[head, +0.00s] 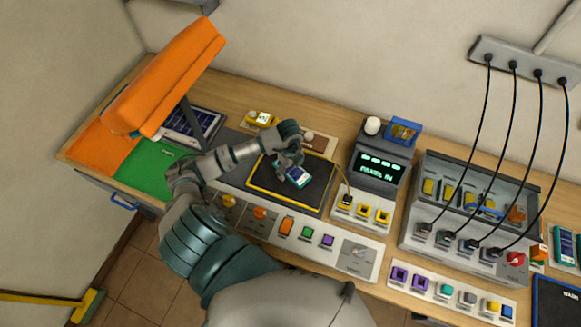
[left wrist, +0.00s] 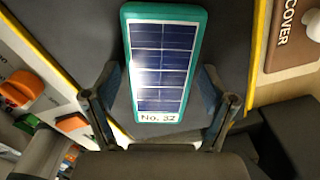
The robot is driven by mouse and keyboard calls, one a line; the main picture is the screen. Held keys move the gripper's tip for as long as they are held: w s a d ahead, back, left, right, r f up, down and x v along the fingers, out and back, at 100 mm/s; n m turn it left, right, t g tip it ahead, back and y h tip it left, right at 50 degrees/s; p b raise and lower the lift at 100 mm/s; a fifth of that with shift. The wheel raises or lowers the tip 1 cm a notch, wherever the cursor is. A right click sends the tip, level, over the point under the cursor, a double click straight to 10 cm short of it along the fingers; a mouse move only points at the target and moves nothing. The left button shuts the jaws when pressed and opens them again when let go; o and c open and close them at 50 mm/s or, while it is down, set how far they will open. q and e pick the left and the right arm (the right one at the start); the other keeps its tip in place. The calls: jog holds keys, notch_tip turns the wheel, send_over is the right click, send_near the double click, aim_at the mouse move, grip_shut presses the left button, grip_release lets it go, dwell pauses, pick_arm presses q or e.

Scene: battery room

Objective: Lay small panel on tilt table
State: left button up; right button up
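The small panel is a teal-framed solar panel with dark blue cells, marked "No. 32" (left wrist: 160,65). In the head view the panel (head: 299,176) is on the dark yellow-edged pad (head: 312,200), partly hidden by my gripper. My left gripper (head: 291,164) is over its end; in the left wrist view the open fingers (left wrist: 160,95) stand on either side of its labelled end, with gaps. I cannot tell whether this pad is the tilt table. A blue-celled panel in a pale frame (head: 193,126) lies under the orange hood. My right gripper is out of view.
An orange hood (head: 170,75) overhangs the left bench. A device reading "PANEL IN" (head: 378,165) stands right of the pad. A grey rack (head: 470,190) has black cables hanging to it. Controls (head: 300,232) line the front; a brown "COVER" piece (left wrist: 293,35) is beside the pad.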

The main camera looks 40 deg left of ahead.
aim_at(291, 169)
pick_arm(q)
jog(key=shift+d+r, duration=0.1)
jog(key=shift+d, duration=0.25)
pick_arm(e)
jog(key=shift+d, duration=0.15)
pick_arm(q)
jog(key=shift+w+d+r, duration=0.1)
jog(key=shift+r, duration=0.35)
notch_tip(291, 169, up, 11)
jog(key=b, duration=0.1)
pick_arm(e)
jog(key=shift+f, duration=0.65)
pick_arm(q)
jog(key=shift+a, duration=0.3)
